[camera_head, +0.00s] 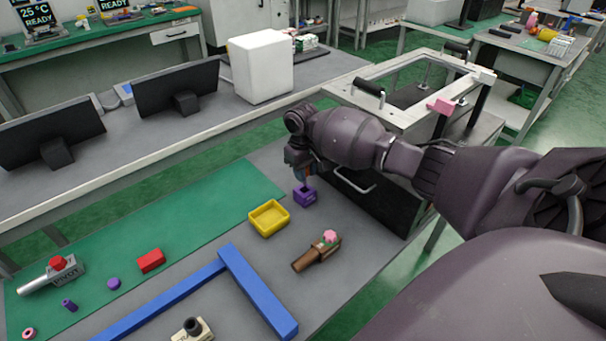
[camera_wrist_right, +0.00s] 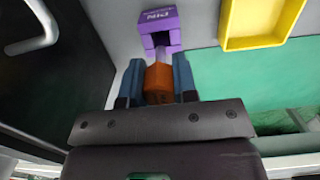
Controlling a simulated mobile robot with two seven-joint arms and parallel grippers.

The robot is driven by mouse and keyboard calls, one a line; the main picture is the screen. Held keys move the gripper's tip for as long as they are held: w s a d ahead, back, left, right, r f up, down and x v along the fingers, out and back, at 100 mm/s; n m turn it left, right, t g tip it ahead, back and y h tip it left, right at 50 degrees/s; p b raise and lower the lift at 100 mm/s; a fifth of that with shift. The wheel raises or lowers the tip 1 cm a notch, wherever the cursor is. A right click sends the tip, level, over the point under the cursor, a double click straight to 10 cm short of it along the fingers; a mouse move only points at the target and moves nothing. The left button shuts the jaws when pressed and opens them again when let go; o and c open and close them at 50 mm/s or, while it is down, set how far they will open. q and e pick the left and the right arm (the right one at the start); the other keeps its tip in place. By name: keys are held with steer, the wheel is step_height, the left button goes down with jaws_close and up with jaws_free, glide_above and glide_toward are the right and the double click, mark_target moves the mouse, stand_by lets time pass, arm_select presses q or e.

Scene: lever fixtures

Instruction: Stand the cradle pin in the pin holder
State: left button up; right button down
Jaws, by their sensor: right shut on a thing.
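The purple pin holder (camera_head: 304,196) stands on the grey table, right of the yellow tray. In the right wrist view the holder (camera_wrist_right: 158,22) has a "PIN" label and a dark opening facing my gripper. My right gripper (camera_wrist_right: 158,82) is shut on the orange head of the cradle pin (camera_wrist_right: 159,80). The pin's pale shank (camera_wrist_right: 161,54) points at the holder and overlaps its opening; I cannot tell how deep it sits. In the head view the right gripper (camera_head: 304,176) is just above and behind the holder, and the pin is mostly hidden. My left gripper is not in view.
The yellow tray (camera_head: 268,219) is close left of the holder. A brown lever piece (camera_head: 316,254), a blue L-shaped bar (camera_head: 257,291), a red block (camera_head: 150,260) and a pivot lever (camera_head: 50,275) lie nearer. A dark cabinet (camera_head: 365,205) stands close at the right.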

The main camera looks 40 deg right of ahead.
mark_target(306, 194)
step_height(306, 194, down, 5)
steer(key=shift+s+f+b, duration=0.1)
steer(key=shift+f+b, duration=0.05)
steer(key=shift+b, duration=0.65)
steer(key=shift+f, duration=0.2)
steer(key=shift+s, duration=0.1)
steer(key=shift+s+a+f, duration=0.1)
steer(key=shift+s+f, duration=0.1)
steer(key=shift+f, duration=0.3)
steer(key=shift+s+a+f, duration=0.1)
steer(key=shift+s+f, duration=0.05)
steer(key=shift+f, duration=0.3)
steer(key=c, duration=1)
jaws_free()
steer(key=shift+f, duration=0.1)
steer(key=shift+r, duration=0.45)
steer(key=shift+o, duration=0.5)
steer(key=r+p, duration=0.1)
steer(key=r, duration=0.3)
steer(key=w+r+p, duration=0.1)
steer(key=r, duration=0.3)
steer(key=r+p, duration=0.1)
steer(key=r, duration=0.2)
steer(key=shift+w+d+r, duration=0.15)
steer(key=shift+w+r, duration=0.25)
steer(key=shift+r, duration=0.8)
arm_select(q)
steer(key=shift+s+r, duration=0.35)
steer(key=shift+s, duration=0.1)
